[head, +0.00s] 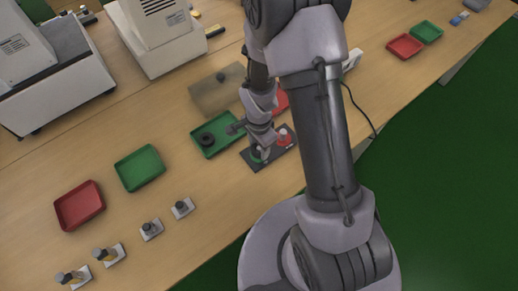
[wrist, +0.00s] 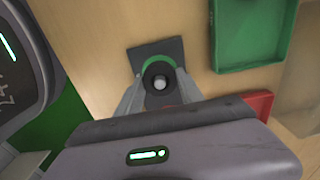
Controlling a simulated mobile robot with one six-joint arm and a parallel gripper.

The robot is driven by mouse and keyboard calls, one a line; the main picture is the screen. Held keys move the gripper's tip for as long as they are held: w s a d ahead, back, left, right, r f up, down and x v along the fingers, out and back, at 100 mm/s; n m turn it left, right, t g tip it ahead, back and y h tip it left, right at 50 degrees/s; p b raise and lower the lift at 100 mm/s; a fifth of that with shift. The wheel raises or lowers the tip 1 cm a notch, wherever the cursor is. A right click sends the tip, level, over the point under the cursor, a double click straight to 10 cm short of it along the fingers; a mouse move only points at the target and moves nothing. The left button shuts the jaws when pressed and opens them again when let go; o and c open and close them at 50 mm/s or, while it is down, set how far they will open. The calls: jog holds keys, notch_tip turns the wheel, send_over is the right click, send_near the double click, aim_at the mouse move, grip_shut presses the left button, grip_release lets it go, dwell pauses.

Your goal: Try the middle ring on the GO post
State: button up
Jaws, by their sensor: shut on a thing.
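The dark plate (head: 249,158) carries a green-marked post (head: 259,156), the GO post, and a red-marked post (head: 284,138). My gripper (wrist: 158,88) is shut on a dark ring (wrist: 147,76) over the green-marked post. In the wrist view the pale post top (wrist: 159,84) shows inside the ring's hole, with green (wrist: 157,62) behind it. How far down the post the ring sits cannot be told. In the head view my wrist hides most of the ring.
A green tray (head: 226,148) beside the plate holds another dark ring (head: 207,140). A red tray (head: 281,103) is partly behind my arm. Another green tray (head: 140,168), a red tray (head: 79,205) and several small pegged blocks (head: 183,208) stand to the left.

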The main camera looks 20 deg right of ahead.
aim_at(259, 148)
jog(key=shift+r+p, duration=1.85)
jog(key=shift+r, duration=1.25)
jog(key=shift+f, duration=0.1)
